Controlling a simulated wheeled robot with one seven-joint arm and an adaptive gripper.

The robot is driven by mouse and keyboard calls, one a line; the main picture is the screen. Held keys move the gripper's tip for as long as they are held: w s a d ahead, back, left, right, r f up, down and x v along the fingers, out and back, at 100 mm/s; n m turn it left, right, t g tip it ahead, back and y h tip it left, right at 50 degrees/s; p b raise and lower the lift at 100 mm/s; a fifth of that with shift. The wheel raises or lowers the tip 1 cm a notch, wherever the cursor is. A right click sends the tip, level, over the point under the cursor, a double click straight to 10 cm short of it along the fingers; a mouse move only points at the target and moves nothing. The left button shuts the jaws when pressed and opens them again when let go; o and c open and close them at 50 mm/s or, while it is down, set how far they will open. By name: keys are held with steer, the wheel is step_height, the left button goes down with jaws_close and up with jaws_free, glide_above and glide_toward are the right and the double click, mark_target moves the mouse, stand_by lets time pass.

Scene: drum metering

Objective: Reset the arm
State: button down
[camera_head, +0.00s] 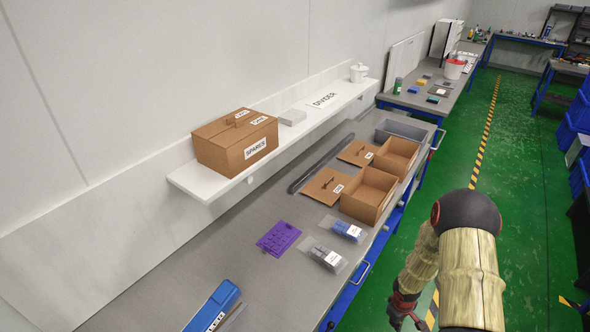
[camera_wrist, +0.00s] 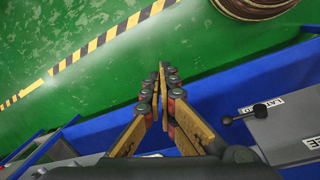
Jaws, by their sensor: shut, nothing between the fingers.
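My gripper (camera_wrist: 162,68) is shut and empty in the wrist view. Its two fingers meet at the tips, with green floor and a blue bench frame behind them. In the head view my gripper (camera_head: 404,322) shows low at the right of the bench, over the floor beside the bench's front edge. My arm hangs folded there, with its dark round joint uppermost. The fingertips are partly cut off by the lower edge of the head view.
The grey bench (camera_head: 160,270) holds open cardboard boxes (camera_head: 368,194), a purple tray (camera_head: 278,238), bagged parts (camera_head: 324,256) and a blue case (camera_head: 213,307). A SPARES box (camera_head: 235,142) stands on the white shelf (camera_head: 200,185). Green floor (camera_head: 520,200) to the right is clear.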

step_height(320, 180, up, 11)
steer(key=s+m+g+h+b, duration=0.1)
steer(key=s+m, duration=0.1)
steer(key=s, duration=0.1)
steer(key=s+a+r+m+t+y+b, duration=0.1)
steer(key=s+a+r, duration=0.4)
steer(key=r, duration=0.5)
steer(key=s+a+r+m+t+b, duration=0.1)
steer(key=s+a+r+t+b, duration=0.2)
steer(key=r, duration=0.7)
steer(key=s+a+r+m+t+y+b, duration=0.1)
steer(key=s+a+r+m+t+b, duration=0.1)
steer(key=s+a+r+b, duration=0.3)
steer(key=s+a+r, duration=0.4)
steer(key=r, duration=0.2)
steer(key=shift+s+a+y, duration=0.15)
steer(key=shift+a+y, duration=0.1)
steer(key=shift+y, duration=0.05)
